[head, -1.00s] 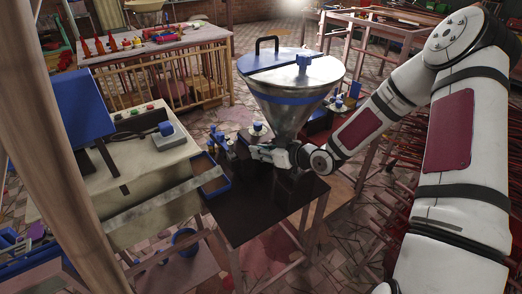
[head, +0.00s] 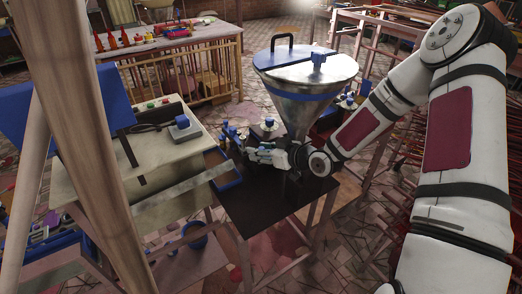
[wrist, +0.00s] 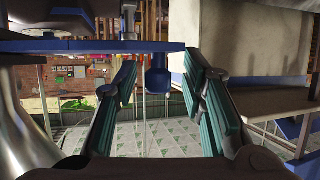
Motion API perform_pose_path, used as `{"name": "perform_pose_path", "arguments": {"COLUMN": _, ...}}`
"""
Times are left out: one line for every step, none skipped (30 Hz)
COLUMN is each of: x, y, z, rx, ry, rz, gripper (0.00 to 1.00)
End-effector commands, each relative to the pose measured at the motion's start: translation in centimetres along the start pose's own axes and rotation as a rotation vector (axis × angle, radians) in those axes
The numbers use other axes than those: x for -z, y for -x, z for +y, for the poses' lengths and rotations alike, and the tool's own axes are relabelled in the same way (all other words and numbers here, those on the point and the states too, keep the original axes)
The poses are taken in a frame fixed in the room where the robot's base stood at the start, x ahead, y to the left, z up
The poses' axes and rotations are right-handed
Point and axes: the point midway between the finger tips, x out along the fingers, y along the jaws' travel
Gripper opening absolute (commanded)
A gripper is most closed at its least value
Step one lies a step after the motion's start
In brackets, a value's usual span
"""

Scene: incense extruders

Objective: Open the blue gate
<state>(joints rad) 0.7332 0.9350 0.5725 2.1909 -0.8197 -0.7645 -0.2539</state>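My gripper (head: 256,152) is at the left of the metal funnel hopper (head: 300,105), above the dark table, in the head view. In the wrist view my gripper (wrist: 165,100) is open, with one teal-padded finger on each side. A blue knob (wrist: 158,80) hangs below a blue bar (wrist: 90,46) and shows between the fingers, with gaps on both sides. I cannot tell how deep it lies between them. In the head view small blue parts (head: 228,132) stand just beyond the fingertips. Which part is the blue gate is not certain; the blue bar with its knob may be it.
The dark table (head: 262,208) is mostly bare in front of my gripper. A wooden post (head: 85,130) crosses the left side. The hopper is close beside my gripper.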

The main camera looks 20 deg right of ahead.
Motion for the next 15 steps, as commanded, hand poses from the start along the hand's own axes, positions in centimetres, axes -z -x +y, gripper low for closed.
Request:
{"name": "perform_pose_path", "arguments": {"x": 0.0, "y": 0.2, "z": 0.0, "rx": -0.001, "ry": 0.0, "rz": 0.0, "gripper": 0.38}}
{"name": "perform_pose_path", "arguments": {"x": 0.0, "y": 0.4, "z": 0.1, "rx": -0.001, "ry": 0.0, "rz": 0.0, "gripper": 0.38}}
{"name": "perform_pose_path", "arguments": {"x": 0.0, "y": 0.8, "z": 0.1, "rx": -0.002, "ry": 0.0, "rz": 0.0, "gripper": 0.38}}
{"name": "perform_pose_path", "arguments": {"x": 0.0, "y": 1.1, "z": 0.1, "rx": -0.003, "ry": 0.0, "rz": 0.0, "gripper": 0.38}}
{"name": "perform_pose_path", "arguments": {"x": 0.0, "y": 1.6, "z": 0.1, "rx": -0.003, "ry": -0.001, "rz": -0.001, "gripper": 0.38}}
{"name": "perform_pose_path", "arguments": {"x": 0.0, "y": 2.2, "z": 0.1, "rx": -0.003, "ry": 0.0, "rz": -0.001, "gripper": 0.38}}
{"name": "perform_pose_path", "arguments": {"x": 0.0, "y": 2.8, "z": 0.1, "rx": -0.003, "ry": 0.0, "rz": -0.001, "gripper": 0.38}}
{"name": "perform_pose_path", "arguments": {"x": 0.0, "y": 3.4, "z": 0.1, "rx": -0.004, "ry": 0.0, "rz": -0.001, "gripper": 0.38}}
{"name": "perform_pose_path", "arguments": {"x": 0.0, "y": 4.2, "z": 0.2, "rx": -0.004, "ry": 0.001, "rz": 0.0, "gripper": 0.38}}
{"name": "perform_pose_path", "arguments": {"x": 0.0, "y": 4.9, "z": 0.2, "rx": -0.005, "ry": 0.0, "rz": 0.0, "gripper": 0.38}}
{"name": "perform_pose_path", "arguments": {"x": 0.0, "y": 5.5, "z": 0.2, "rx": -0.005, "ry": 0.0, "rz": 0.0, "gripper": 0.38}}
{"name": "perform_pose_path", "arguments": {"x": 0.0, "y": 6.3, "z": 0.1, "rx": -0.004, "ry": -0.001, "rz": -0.001, "gripper": 0.38}}
{"name": "perform_pose_path", "arguments": {"x": 0.0, "y": 7.0, "z": 0.2, "rx": -0.005, "ry": 0.001, "rz": -0.001, "gripper": 0.38}}
{"name": "perform_pose_path", "arguments": {"x": 0.0, "y": 7.5, "z": 0.1, "rx": -0.004, "ry": 0.002, "rz": -0.001, "gripper": 0.38}}
{"name": "perform_pose_path", "arguments": {"x": 0.0, "y": 8.3, "z": 0.1, "rx": -0.004, "ry": 0.0, "rz": -0.001, "gripper": 0.38}}
